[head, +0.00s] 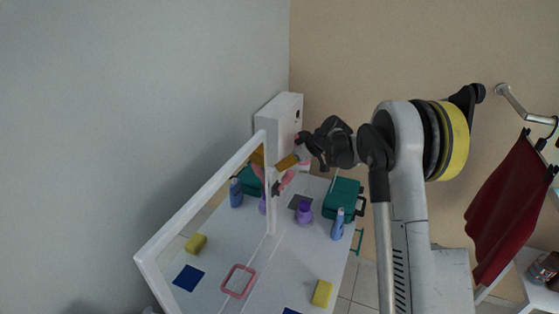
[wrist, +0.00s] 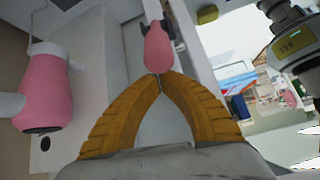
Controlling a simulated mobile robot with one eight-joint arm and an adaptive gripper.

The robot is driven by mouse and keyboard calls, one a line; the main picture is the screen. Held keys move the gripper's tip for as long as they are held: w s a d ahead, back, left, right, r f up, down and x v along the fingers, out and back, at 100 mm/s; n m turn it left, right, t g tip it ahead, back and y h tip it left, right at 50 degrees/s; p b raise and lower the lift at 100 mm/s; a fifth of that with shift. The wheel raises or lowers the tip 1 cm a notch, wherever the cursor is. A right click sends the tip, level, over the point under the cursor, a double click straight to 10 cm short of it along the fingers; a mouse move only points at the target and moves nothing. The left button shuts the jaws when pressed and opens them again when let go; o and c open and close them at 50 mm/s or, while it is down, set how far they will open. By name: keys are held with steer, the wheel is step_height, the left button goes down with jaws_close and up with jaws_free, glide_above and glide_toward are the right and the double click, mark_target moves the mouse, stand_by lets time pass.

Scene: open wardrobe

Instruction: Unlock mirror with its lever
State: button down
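The mirror, in a white frame (head: 205,188), stands at the left of the white table in the head view. A small pink lever (wrist: 157,50) with a dark mount shows at the top middle of the wrist view. My gripper (head: 279,166) is by the mirror's upper right corner. Its orange-yellow fingers (wrist: 160,76) come together at the tips, right at the lever's near end. I see no part of the lever clearly between them; whether they touch it is hard to tell. The mirror's glass (wrist: 265,85) shows reflections at the right of the wrist view.
A pink hair-dryer-like object (wrist: 43,88) is at the left of the wrist view. The table (head: 285,245) holds a green box (head: 342,200), a blue bottle (head: 338,224), a purple bottle (head: 304,213) and a yellow sponge (head: 322,293). A red cloth (head: 512,205) hangs at the right.

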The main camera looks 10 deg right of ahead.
steer(key=shift+s+d+f, duration=0.2)
steer(key=shift+s+f, duration=0.05)
steer(key=shift+s+d+f+b, duration=0.1)
steer(key=shift+d+b, duration=0.05)
steer(key=shift+b, duration=0.15)
